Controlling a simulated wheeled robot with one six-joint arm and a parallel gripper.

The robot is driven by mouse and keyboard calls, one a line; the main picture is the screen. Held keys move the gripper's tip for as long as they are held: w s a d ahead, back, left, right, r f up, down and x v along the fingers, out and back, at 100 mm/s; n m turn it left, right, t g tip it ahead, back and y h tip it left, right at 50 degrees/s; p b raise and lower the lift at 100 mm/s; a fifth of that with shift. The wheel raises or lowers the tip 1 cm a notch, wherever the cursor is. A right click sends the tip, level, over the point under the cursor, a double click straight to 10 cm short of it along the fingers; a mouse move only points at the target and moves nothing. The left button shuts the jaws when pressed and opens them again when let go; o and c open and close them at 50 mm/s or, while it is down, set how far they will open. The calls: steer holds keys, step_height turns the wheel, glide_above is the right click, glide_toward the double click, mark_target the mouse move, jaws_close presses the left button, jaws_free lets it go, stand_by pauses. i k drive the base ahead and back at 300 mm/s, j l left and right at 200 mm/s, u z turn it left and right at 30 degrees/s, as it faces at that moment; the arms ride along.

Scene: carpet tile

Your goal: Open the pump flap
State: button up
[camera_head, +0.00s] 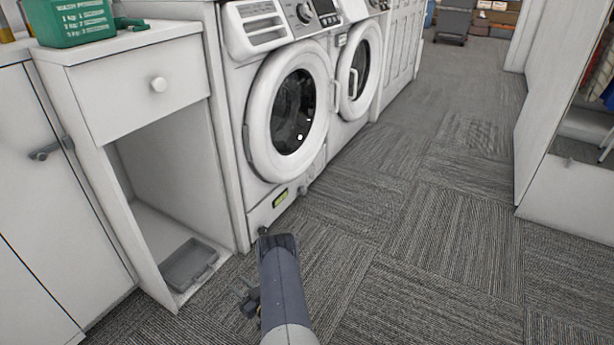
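The front-left washing machine (262,160) has a round glass door that looks shut. Low on its front is a narrow white panel (265,212) with a small yellow-green label, which appears to be the pump flap. It looks closed, flush with the front; its edges are hard to make out. My grey arm reaches up from the bottom middle, its dark end just below the panel. My gripper (250,300) seems to be the small dark part left of the arm, mostly hidden behind it, over the carpet and apart from the panel. Its fingers cannot be made out.
A white cabinet (135,65) with an open lower bay stands left of the machine, a grey tray (190,265) at its bottom. A green box (68,22) is on top. A second machine (357,75) stands beyond. Carpet to the right is clear up to a white unit (565,195).

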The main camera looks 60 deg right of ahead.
mark_target(317, 165)
steer(key=i+l, duration=0.1)
steer(key=l, duration=2.15)
steer(key=i+l, duration=0.15)
steer(key=l, duration=0.2)
steer(key=i+l, duration=0.15)
steer(key=l, duration=0.2)
steer(key=i+l, duration=0.15)
steer(key=l, duration=0.2)
steer(key=i+l, duration=0.15)
steer(key=l, duration=0.2)
